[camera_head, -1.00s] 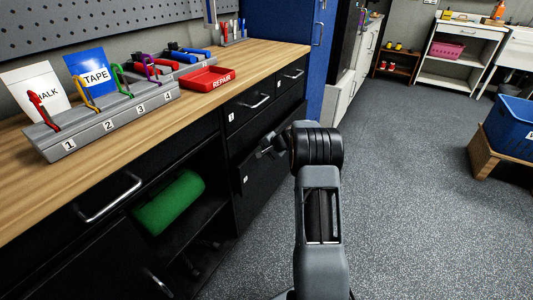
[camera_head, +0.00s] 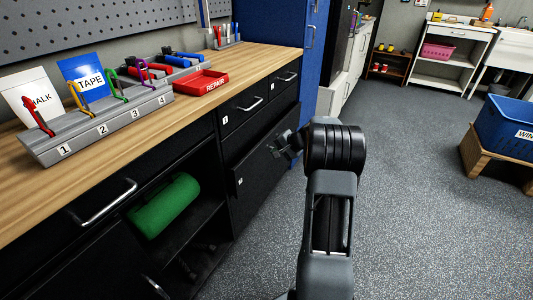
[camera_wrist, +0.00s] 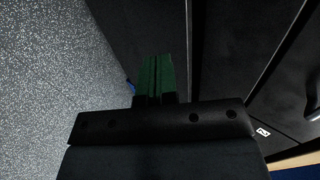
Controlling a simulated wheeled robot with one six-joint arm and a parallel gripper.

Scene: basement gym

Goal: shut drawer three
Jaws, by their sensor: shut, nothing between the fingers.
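The black drawer unit (camera_head: 228,172) stands under the wooden worktop. It has two upper drawers with bar handles, a left one (camera_head: 238,116) and a right one (camera_head: 292,73). Below them is a wide drawer front (camera_head: 262,172) with a small white label at its left edge. The labels are too small to read, so I cannot tell which is drawer three. The lower front seems to stand slightly proud, but this is unclear. My gripper (camera_head: 276,150) is shut and empty in front of the wide lower front. Its green fingertips (camera_wrist: 157,60) are together in the wrist view, beside dark panels; contact is unclear.
A red REPAIR tray (camera_head: 201,84) and a grey numbered rack (camera_head: 95,128) are on the worktop (camera_head: 190,108). A green roll (camera_head: 165,205) lies in the open shelf at left. A blue bin (camera_head: 505,122) on a wooden stand is at right. Grey floor between is clear.

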